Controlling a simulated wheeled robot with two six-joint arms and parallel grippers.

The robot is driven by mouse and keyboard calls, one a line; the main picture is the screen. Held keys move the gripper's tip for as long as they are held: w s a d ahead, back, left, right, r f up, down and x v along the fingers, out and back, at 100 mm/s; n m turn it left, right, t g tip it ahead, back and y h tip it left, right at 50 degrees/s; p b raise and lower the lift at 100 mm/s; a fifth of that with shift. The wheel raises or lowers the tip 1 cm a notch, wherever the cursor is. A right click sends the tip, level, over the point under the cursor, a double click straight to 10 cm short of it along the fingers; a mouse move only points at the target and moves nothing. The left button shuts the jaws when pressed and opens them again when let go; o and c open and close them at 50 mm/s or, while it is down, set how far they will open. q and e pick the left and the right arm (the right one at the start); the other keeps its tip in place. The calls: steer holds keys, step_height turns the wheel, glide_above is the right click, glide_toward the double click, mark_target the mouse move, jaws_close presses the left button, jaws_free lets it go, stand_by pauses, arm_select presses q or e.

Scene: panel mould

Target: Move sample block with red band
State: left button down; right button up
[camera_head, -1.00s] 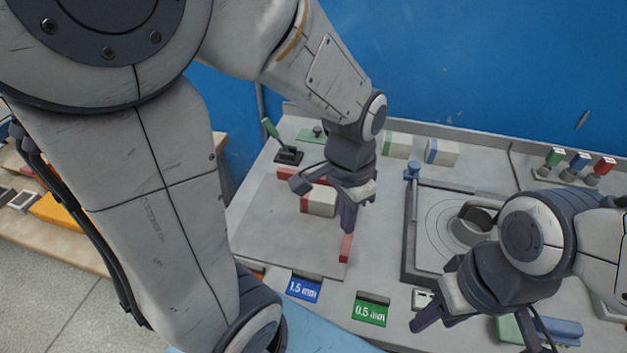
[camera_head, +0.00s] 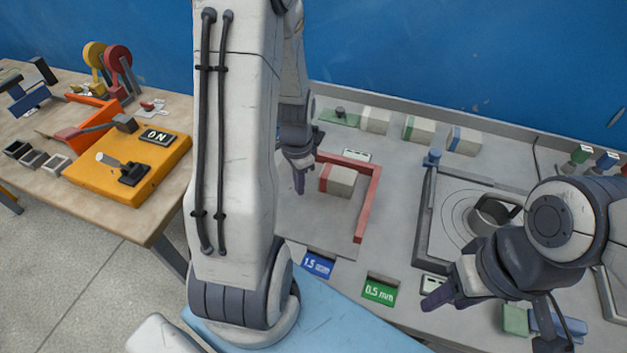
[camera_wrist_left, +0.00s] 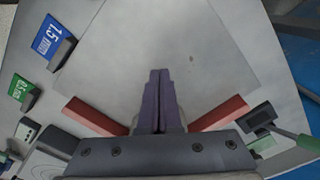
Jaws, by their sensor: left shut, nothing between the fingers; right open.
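The sample block with the red band (camera_head: 340,181) is a pale block standing on the grey plate inside the corner of a red L-shaped fence (camera_head: 368,200). My left gripper (camera_head: 300,188) is shut and empty, just left of the block in the head view. A small gap seems to show between them. My right gripper (camera_head: 440,296) is open at the lower right, apart from the block.
Pale blocks with a green band (camera_head: 419,130) and a blue band (camera_head: 465,141) stand along the back. A square mould frame (camera_head: 424,215) with a round cup lies to the right. Blue 1.5 mm (camera_head: 317,265) and green 0.5 mm (camera_head: 380,292) labels line the front edge.

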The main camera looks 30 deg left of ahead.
mark_target(334, 170)
arm_select(q)
steer(key=shift+d+f, duration=0.1)
steer(key=shift+f, duration=0.75)
steer(key=w, duration=0.1)
steer(key=w+d+p, duration=0.1)
steer(key=shift+w+r, duration=0.25)
steer(key=shift+w, duration=0.05)
steer(key=shift+w+d+f, duration=0.1)
steer(key=shift+w+d, duration=0.15)
steer(key=shift+w, duration=0.2)
steer(key=shift+w, duration=0.1)
steer(key=w, duration=0.1)
steer(key=w+d, duration=0.1)
steer(key=w, duration=0.1)
steer(key=w+d+p, duration=0.1)
steer(key=shift+w, duration=0.25)
steer(key=shift+w+d, duration=0.2)
steer(key=shift+w, duration=0.2)
steer(key=shift+w+d, duration=0.1)
